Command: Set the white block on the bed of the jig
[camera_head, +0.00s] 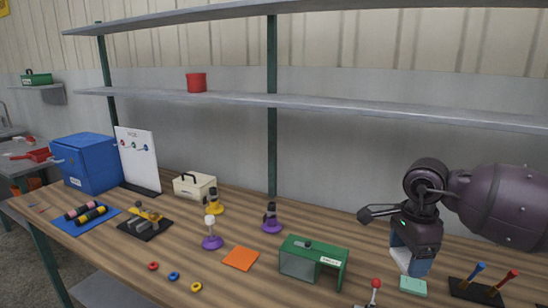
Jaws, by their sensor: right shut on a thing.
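My right gripper (407,265) points down above the right part of the bench. It is shut on the white block (402,258), which is small and partly hidden by the bluish finger. A teal block (413,286) lies on the bench just below the gripper; I cannot tell whether anything touches it. What looks like the jig (145,224), a black base with grey blocks and a yellow part, sits on the left of the bench, far from the gripper. My left gripper is not in view.
A green open-fronted housing (330,248) stands left of my right gripper. A black stand with blue and red handles (478,292) is to its right. Purple and yellow figures, an orange square (241,258) and coloured rings occupy the middle. A shelf (330,103) spans above.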

